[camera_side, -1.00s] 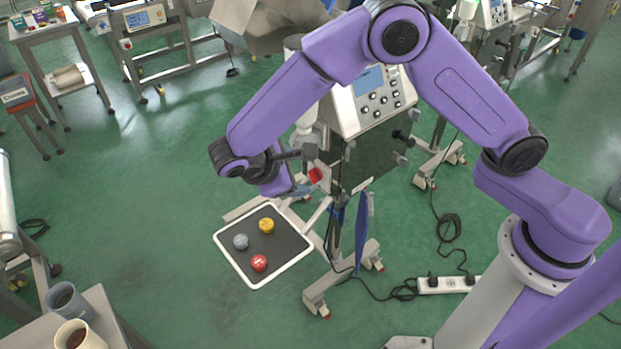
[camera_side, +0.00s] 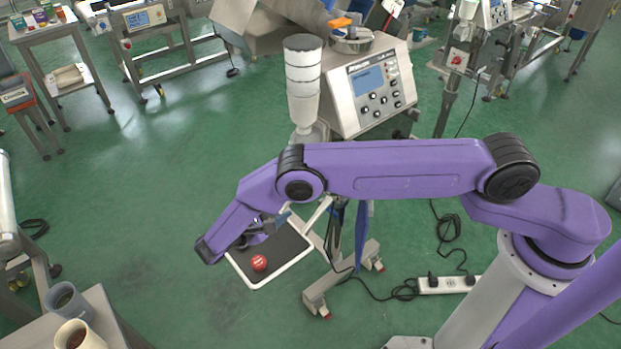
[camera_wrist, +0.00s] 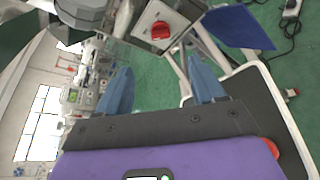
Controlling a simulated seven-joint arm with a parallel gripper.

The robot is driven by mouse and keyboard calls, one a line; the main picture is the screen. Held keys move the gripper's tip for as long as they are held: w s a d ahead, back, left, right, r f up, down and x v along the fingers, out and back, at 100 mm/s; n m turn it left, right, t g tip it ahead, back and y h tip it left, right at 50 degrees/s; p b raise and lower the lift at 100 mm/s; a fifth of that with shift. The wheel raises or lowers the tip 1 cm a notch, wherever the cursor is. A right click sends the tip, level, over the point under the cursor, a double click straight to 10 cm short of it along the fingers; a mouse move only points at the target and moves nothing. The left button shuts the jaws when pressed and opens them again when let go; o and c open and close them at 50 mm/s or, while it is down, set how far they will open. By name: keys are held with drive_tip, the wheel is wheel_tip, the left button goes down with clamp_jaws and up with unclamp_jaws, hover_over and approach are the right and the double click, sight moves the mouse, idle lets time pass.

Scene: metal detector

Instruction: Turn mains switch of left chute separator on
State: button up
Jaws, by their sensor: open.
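The near separator (camera_side: 370,90) is a grey cabinet with a blue screen and buttons, with a white cylinder on its left. A red rotary switch (camera_wrist: 160,32) on a pale square plate shows at the top of the wrist view. I cannot tell whether it is on or off. In the side view my arm hides it. My gripper (camera_wrist: 160,67) is open and empty, its two blue fingers apart. The switch lies beyond the fingertips, roughly between them in the picture, and not touched. In the side view my gripper is mostly hidden behind my wrist, over the tray's far part.
A blue panel (camera_wrist: 238,27) hangs right of the switch. A power strip (camera_side: 448,285) and cables lie on the floor. Cups (camera_side: 68,299) stand at lower left.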

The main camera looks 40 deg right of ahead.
drive_tip(key=x, duration=1.5)
drive_tip(key=shift+d, duration=0.3)
drive_tip(key=shift+w, duration=0.15)
drive_tip(key=c, duration=1.1)
